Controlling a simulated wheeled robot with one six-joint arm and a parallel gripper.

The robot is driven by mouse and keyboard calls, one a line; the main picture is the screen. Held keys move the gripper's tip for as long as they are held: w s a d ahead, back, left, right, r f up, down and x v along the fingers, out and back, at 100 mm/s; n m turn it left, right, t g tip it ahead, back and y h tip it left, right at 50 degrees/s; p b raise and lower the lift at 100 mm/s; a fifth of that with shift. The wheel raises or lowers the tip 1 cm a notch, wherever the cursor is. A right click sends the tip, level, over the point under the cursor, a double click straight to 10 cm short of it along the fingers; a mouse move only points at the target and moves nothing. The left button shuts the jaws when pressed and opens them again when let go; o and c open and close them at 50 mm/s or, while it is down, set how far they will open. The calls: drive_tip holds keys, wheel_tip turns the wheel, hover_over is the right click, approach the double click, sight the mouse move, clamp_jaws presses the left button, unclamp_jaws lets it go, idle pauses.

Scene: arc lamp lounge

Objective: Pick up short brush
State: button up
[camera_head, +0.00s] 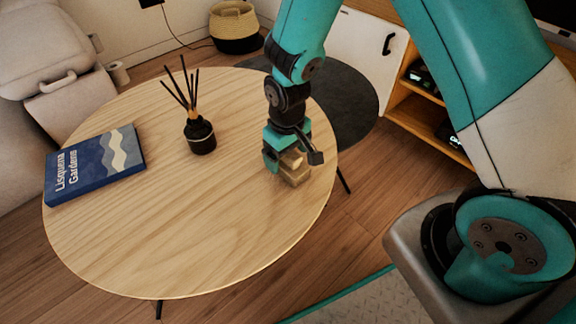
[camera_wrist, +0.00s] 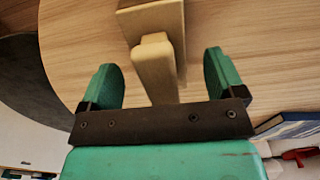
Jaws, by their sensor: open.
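The short brush (camera_head: 296,173) is on the right side of the round wooden table, with a pale wooden block and handle. In the wrist view the brush (camera_wrist: 155,65) has its handle end between the two green fingers and its wider block farther off. My gripper (camera_head: 288,158) is over the brush at the table's right edge. In the wrist view my gripper (camera_wrist: 166,78) is open, with a visible gap between each finger and the handle. The brush's underside is hidden.
The round table (camera_head: 200,230) also holds a dark reed diffuser (camera_head: 201,136) and a blue book (camera_head: 95,165) at left. The front of the tabletop is clear. A wooden shelf unit (camera_head: 400,95) stands behind at right, and a woven basket (camera_head: 234,25) at the back.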

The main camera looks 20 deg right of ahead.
drive_tip(key=shift+f, duration=0.9)
drive_tip(key=shift+c, duration=0.2)
drive_tip(key=shift+r, duration=0.1)
drive_tip(key=c, duration=1)
wheel_tip(320, 180, up, 20)
drive_tip(key=p, duration=0.7)
